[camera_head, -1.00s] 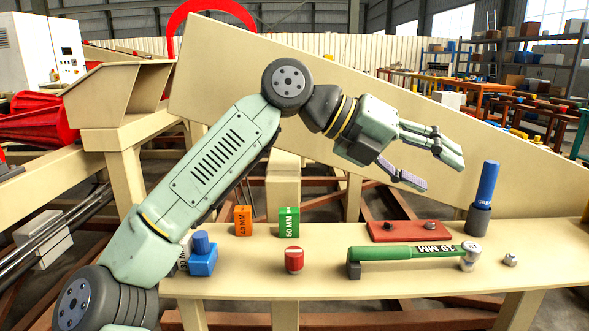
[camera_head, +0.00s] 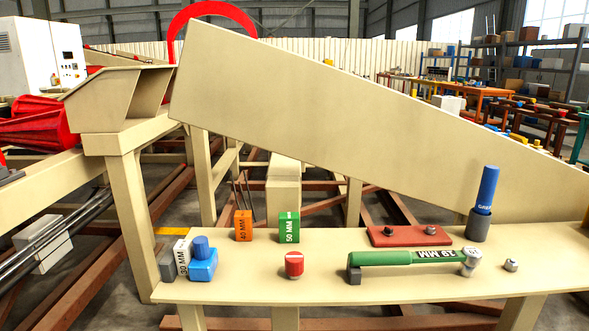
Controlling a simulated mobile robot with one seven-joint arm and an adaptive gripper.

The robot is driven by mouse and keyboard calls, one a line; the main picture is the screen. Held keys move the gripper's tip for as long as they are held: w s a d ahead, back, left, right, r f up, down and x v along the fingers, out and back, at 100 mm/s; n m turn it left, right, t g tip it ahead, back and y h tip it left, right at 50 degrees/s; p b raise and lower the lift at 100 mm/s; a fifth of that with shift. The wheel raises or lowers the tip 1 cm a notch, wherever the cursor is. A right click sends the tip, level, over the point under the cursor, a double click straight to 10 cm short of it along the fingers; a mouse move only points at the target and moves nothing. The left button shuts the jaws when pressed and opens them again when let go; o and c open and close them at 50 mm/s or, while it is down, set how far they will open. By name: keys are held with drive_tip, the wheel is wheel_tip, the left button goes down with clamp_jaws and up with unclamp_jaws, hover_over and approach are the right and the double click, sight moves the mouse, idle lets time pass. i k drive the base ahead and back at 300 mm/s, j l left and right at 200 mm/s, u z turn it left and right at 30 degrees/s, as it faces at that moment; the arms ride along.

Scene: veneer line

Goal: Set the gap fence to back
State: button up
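No part here is marked as the gap fence, and I cannot tell which one it is. A flat red-brown plate (camera_head: 410,236) with two bolt heads lies at the back of the beige shelf (camera_head: 330,290). A green-handled tool (camera_head: 385,258) marked 19 MM lies in front of it. Upright spacer blocks stand to the left: a green 50 MM block (camera_head: 289,227), an orange 40 MM block (camera_head: 243,226) and a white block (camera_head: 182,256) partly hidden by a blue block (camera_head: 203,264). My gripper is not in view.
A red-topped knob or cap (camera_head: 294,264) stands mid-shelf. A blue cylinder in a grey holder (camera_head: 477,227) stands at the back right, near a small grey nut (camera_head: 511,265). A large slanted beige panel (camera_head: 330,110) rises behind the shelf.

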sight(202, 266)
drive_tip(key=i+u, duration=0.25)
drive_tip(key=u, duration=0.15)
drive_tip(key=i+u, duration=0.35)
drive_tip(key=i+l+u, duration=0.15)
drive_tip(key=u, duration=0.25)
